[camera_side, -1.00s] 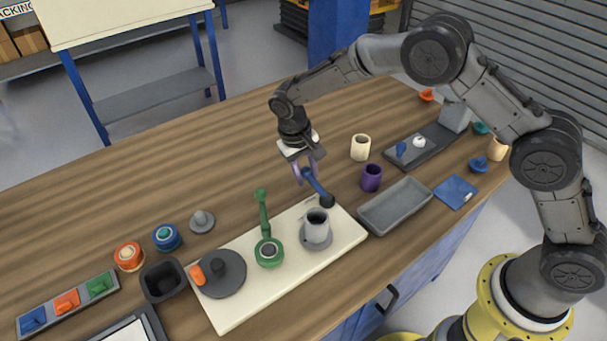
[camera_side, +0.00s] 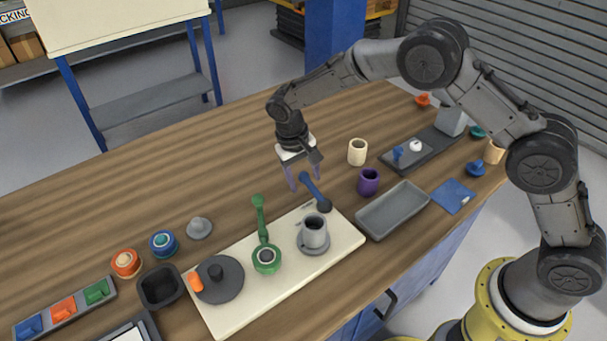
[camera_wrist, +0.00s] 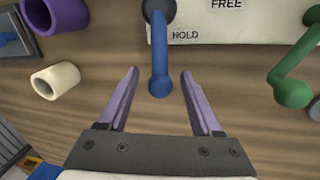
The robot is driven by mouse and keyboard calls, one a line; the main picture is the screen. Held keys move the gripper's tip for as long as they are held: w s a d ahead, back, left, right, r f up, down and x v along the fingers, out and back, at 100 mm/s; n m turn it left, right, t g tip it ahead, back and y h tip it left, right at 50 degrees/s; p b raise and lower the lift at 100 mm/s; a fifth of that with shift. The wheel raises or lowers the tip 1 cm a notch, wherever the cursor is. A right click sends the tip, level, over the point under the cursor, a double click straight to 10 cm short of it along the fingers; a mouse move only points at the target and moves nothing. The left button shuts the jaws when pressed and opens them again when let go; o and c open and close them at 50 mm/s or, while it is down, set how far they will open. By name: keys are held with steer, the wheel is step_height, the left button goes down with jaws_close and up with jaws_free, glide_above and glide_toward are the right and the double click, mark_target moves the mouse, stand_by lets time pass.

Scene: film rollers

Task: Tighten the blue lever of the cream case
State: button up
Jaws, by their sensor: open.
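The cream case (camera_side: 345,235) is a long flat slab on the wooden table. Its blue lever (camera_side: 313,190) pivots on a dark hub at the case's far right corner and sticks out past the edge towards my gripper. In the wrist view the blue lever (camera_wrist: 159,50) points straight down the picture, with the printed word HOLD to the right of its hub and FREE further right. My gripper (camera_side: 305,183) is open. In the wrist view its purple fingers (camera_wrist: 160,75) stand on either side of the lever's rounded end, with gaps on both sides.
A green lever (camera_side: 260,220) stands on the same case, left of a grey cup (camera_side: 314,232). A dark round disc (camera_side: 218,280) is at its left end. A purple cup (camera_side: 369,182), a cream cup (camera_side: 357,152) and a grey tray (camera_side: 393,211) lie to the right.

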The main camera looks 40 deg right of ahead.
step_height(320, 180, up, 14)
steer(key=a, duration=0.2)
steer(key=shift+w+a+f, duration=0.2)
steer(key=shift+a, duration=0.1)
